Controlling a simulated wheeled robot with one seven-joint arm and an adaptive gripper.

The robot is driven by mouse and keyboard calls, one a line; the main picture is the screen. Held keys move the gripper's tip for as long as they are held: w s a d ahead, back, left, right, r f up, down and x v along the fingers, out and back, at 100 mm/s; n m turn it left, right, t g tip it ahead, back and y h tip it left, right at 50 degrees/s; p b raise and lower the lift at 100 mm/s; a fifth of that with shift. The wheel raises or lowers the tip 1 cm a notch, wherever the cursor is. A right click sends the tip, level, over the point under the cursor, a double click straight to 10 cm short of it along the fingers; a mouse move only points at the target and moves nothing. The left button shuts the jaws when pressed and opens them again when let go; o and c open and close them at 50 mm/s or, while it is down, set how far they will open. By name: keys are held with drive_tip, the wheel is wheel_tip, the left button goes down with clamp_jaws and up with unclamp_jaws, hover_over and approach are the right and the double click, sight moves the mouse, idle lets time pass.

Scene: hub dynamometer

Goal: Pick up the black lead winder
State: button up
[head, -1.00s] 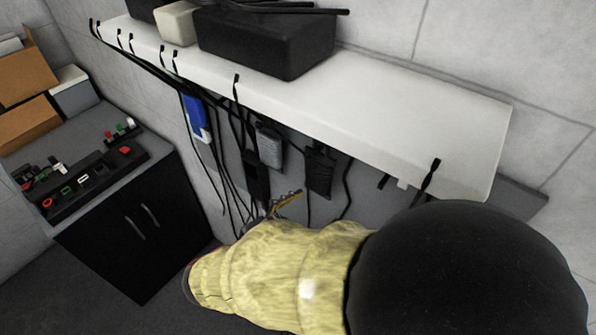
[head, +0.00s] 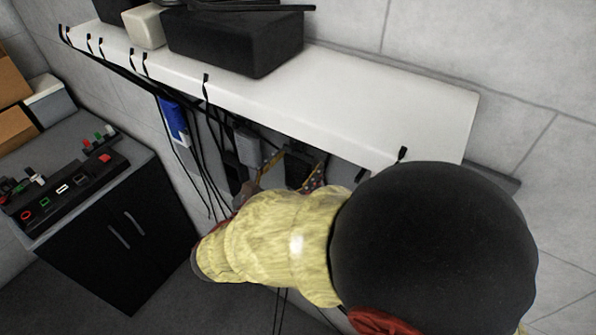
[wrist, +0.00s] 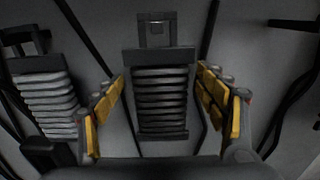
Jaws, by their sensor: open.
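The black lead winder (wrist: 161,108), dark and wound with ribbed turns, hangs upright in the middle of the wrist view, its frame topped by a square loop. My gripper (wrist: 163,84) is open, with one yellow-padded finger to each side of the winder and a visible gap on both sides. How deep the winder lies between the fingers is hard to tell. In the head view the winder (head: 297,172) shows as a dark block under the shelf, partly hidden by my gripper (head: 292,165).
A grey winder (wrist: 46,100) hangs close to the left of my gripper. A blue winder (head: 173,120) hangs farther left. Loose cables hang around them. The white shelf (head: 350,100) juts out above. A black cabinet (head: 125,240) stands at the left.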

drive_tip(key=shift+w+d, duration=0.2)
drive_tip(key=shift+w, duration=0.05)
drive_tip(key=shift+c, duration=0.6)
drive_tip(key=c, duration=1.3)
